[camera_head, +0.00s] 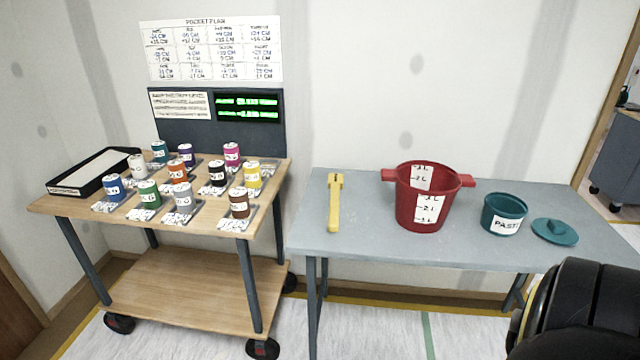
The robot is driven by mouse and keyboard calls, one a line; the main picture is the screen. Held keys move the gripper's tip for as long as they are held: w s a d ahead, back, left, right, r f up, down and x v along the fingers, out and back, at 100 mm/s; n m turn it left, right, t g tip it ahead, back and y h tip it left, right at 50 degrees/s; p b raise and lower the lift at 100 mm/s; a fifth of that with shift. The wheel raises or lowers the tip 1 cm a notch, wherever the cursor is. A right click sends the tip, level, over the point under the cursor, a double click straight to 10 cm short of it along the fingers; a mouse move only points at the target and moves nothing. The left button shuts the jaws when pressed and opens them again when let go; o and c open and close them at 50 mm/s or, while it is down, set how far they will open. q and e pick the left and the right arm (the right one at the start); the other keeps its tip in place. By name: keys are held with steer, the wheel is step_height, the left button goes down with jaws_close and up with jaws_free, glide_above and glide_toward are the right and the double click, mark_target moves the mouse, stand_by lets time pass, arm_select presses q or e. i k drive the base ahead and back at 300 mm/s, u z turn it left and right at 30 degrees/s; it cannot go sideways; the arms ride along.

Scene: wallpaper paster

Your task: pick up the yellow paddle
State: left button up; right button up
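The yellow paddle (334,205) lies on the grey table (370,248), near its left end. Its long axis runs from the back toward the front edge, with a wider notched head at the back. Nothing touches it. A dark rounded part, probably of my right arm, shows at the lower right corner, well away from the paddle. Neither of my grippers is in view.
A red bucket (418,212) with side handles stands right of the paddle. A teal paste pot (503,214) and its lid (554,232) are farther right. A wooden cart (75,200) with several small labelled cans stands left. The tabletop around the paddle is clear.

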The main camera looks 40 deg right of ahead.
mark_target(335, 181)
steer(key=z, duration=0.8)
steer(key=i, duration=1.05)
steer(key=z, duration=1.1)
